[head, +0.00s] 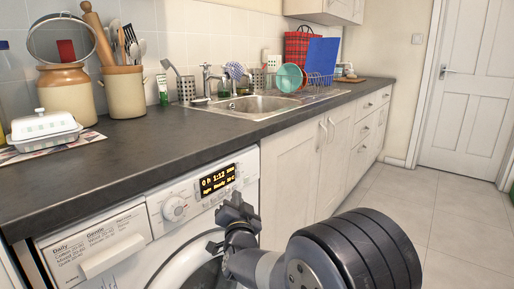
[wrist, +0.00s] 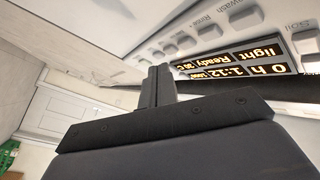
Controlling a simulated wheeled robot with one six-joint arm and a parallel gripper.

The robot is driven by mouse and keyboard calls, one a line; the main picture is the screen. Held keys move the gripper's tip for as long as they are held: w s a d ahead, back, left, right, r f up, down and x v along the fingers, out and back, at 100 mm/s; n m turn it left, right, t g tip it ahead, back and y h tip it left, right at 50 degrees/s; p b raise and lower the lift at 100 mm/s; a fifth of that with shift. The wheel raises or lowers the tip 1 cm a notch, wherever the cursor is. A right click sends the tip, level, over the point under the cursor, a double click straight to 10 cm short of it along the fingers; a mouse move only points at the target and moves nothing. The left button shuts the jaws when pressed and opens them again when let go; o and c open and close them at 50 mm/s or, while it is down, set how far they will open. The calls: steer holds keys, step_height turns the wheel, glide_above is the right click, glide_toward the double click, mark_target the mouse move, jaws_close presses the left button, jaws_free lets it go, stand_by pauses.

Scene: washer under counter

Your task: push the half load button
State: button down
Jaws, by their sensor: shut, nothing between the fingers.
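The washing machine (head: 170,215) stands under the counter, with a dial (head: 174,208) and a lit display (head: 217,180) reading 1:12 and Ready. In the wrist view the display (wrist: 235,60) appears upside down, with a row of grey buttons (wrist: 203,30) along the panel beside it. Some labels read like "wash", "Rinse" and "Soil". I cannot read a half load label, so I cannot tell which button it is. My gripper (head: 238,212) is in front of the panel, just below the display's right end. Its fingers (wrist: 157,75) are shut and empty, and contact with the panel is not visible.
The dark countertop (head: 120,165) overhangs the panel. A detergent drawer (head: 95,245) is at the washer's left, and the round door (head: 195,262) is below the panel. Cupboards (head: 300,175) are to the right. The tiled floor (head: 440,220) is clear on the right.

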steer(key=shift+s+d+b, duration=0.85)
steer(key=shift+s+d, duration=0.1)
steer(key=shift+d, duration=0.25)
steer(key=shift+s+d+b, duration=0.8)
steer(key=shift+s+d, duration=0.1)
steer(key=shift+d, duration=0.25)
steer(key=c, duration=2.2)
jaws_free()
